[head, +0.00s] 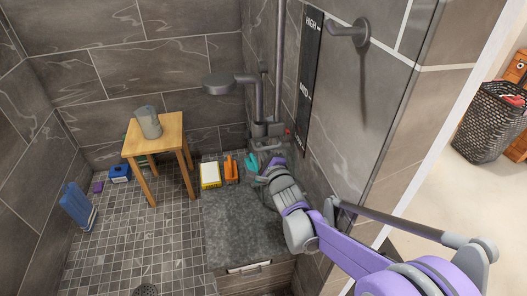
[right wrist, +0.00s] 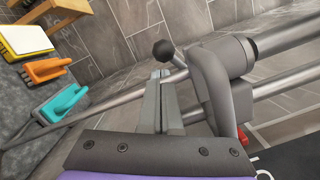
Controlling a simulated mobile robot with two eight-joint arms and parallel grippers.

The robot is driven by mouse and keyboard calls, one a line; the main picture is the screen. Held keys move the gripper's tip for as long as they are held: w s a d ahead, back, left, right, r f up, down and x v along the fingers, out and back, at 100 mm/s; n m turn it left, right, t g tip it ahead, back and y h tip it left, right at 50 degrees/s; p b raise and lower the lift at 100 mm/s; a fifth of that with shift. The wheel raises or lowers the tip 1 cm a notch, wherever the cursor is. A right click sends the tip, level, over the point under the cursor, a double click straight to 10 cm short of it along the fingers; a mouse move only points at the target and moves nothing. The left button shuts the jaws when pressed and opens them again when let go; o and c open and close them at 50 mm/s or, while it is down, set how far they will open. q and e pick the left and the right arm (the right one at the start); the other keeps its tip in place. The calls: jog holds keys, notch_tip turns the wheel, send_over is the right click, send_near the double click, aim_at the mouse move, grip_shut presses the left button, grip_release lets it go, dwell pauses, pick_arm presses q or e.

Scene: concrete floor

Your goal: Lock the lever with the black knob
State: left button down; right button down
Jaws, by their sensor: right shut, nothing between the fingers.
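The black knob (right wrist: 163,50) sits at the end of a short lever on the grey pipe fitting (right wrist: 215,80) in the right wrist view. My right gripper (right wrist: 160,75) is shut and empty, its fingertips just below the knob in the picture. I cannot tell whether they touch the lever. In the head view my right arm comes in from the right, with its purple hand (head: 277,162) close to the valve body (head: 267,129) on the wall. The lever is too small to make out there. My left gripper is not in view.
A teal brush (right wrist: 64,103), an orange brush (right wrist: 45,70) and a yellow-and-white block (right wrist: 25,40) lie on the stone bench (head: 240,225). A wooden stool (head: 170,135) holds a grey cup (head: 148,122). A grab bar (head: 400,222) runs beside my arm. A red part (right wrist: 243,137) shows below the fitting.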

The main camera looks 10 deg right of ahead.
jog(key=shift+w, duration=0.1)
jog(key=m, duration=0.1)
jog(key=a+r+m, duration=0.1)
jog(key=m, duration=0.1)
jog(key=shift+a+r+h+p, duration=0.25)
jog(key=shift+r+h+p, duration=0.05)
jog(key=shift+p, duration=0.1)
dwell(0.4)
